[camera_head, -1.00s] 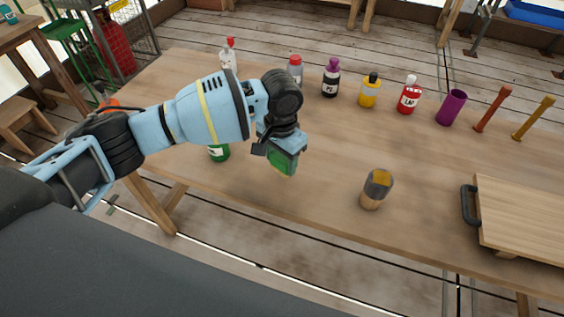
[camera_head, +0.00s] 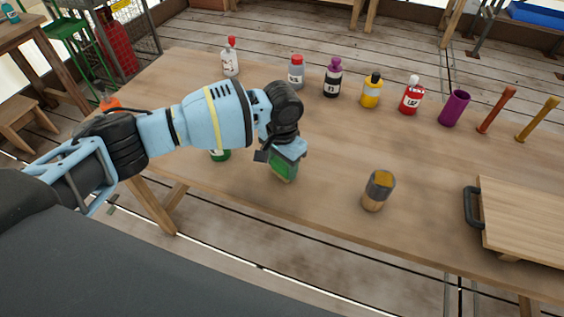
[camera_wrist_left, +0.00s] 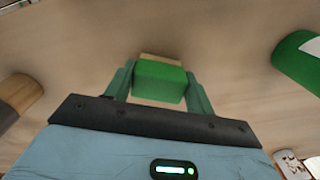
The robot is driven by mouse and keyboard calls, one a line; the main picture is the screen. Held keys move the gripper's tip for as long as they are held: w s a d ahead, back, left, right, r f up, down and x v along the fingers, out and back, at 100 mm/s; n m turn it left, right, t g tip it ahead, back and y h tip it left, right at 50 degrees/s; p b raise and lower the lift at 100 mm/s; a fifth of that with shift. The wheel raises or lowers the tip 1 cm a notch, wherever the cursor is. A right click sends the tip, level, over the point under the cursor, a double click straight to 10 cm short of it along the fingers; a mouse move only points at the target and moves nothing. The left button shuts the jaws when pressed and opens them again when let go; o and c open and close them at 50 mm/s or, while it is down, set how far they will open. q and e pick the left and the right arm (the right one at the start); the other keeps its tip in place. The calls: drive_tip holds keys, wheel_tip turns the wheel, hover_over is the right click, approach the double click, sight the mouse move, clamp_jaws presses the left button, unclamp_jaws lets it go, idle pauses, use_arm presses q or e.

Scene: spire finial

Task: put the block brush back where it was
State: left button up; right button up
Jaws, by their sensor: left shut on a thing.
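The block brush (camera_head: 283,168) is a small green block with a pale tan end. It is held over the near left part of the wooden table, and I cannot tell whether it touches the top. My left gripper (camera_head: 286,160) is shut on it and covers its upper part in the head view. In the left wrist view, the green block (camera_wrist_left: 160,80) sits between the two fingers (camera_wrist_left: 158,88), with its tan end beyond. My right gripper is not in view.
A brown and grey cylinder (camera_head: 378,190) stands right of the brush. A green container (camera_head: 220,155), partly hidden by my arm, is to its left. Several bottles and a purple cup (camera_head: 454,108) line the back. A wooden board (camera_head: 535,220) lies at right.

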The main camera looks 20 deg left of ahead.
sight(282, 163)
use_arm(q)
drive_tip(key=o, duration=0.9)
wheel_tip(282, 163, up, 12)
drive_tip(key=shift+r+p, duration=0.1)
drive_tip(key=shift+p, duration=0.55)
